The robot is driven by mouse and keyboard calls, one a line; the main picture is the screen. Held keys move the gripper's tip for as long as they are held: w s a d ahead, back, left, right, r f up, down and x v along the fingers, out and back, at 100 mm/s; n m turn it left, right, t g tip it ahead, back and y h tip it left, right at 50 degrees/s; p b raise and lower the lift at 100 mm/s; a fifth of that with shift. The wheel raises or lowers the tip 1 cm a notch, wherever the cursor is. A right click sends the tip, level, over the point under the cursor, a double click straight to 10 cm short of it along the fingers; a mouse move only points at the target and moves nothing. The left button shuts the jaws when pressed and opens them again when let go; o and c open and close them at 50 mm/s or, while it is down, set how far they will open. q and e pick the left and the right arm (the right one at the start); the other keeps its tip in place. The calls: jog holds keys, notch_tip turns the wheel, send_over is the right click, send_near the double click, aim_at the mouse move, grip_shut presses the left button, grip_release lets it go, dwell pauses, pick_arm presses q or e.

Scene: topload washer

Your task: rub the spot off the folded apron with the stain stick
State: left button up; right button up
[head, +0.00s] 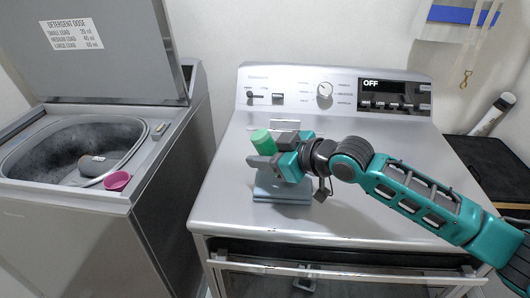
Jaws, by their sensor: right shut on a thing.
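My right gripper (270,150), on the arm from the right, is above the top of the right-hand appliance. It is shut on the stain stick (262,139), of which a green cylinder shows tilted at the fingertips. The folded apron (280,193) is a small blue-grey cloth stack lying flat under the gripper. The hand hides much of its top. I see no spot on the part that shows. I cannot tell whether the stick touches the apron. My left gripper is not in view.
The light metal top around the apron is clear. A control panel (300,90) with a dial and an OFF display stands behind it. At the left, an open topload washer (60,195) has its lid up. A pink cup (117,181) sits on its rim.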

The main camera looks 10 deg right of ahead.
jog(key=shift+f+b, duration=0.35)
jog(key=shift+f, duration=0.35)
jog(key=shift+d, duration=0.1)
jog(key=shift+s+d+r+p, duration=0.1)
jog(key=shift+d+p, duration=0.05)
jog(key=shift+d, duration=0.3)
jog(key=shift+s+d+r+p, duration=0.1)
jog(key=shift+d+p, duration=0.05)
jog(key=shift+d, duration=0.3)
jog(key=shift+s+d+f, duration=0.15)
jog(key=shift+s+d, duration=0.05)
jog(key=shift+d, duration=0.8)
jog(key=shift+w+a+f, duration=0.1)
jog(key=shift+a, duration=0.65)
jog(key=shift+w+a, duration=0.2)
jog(key=shift+a, duration=0.45)
jog(key=shift+w+a, duration=0.15)
jog(key=shift+a, duration=0.5)
jog(key=shift+r, duration=0.3)
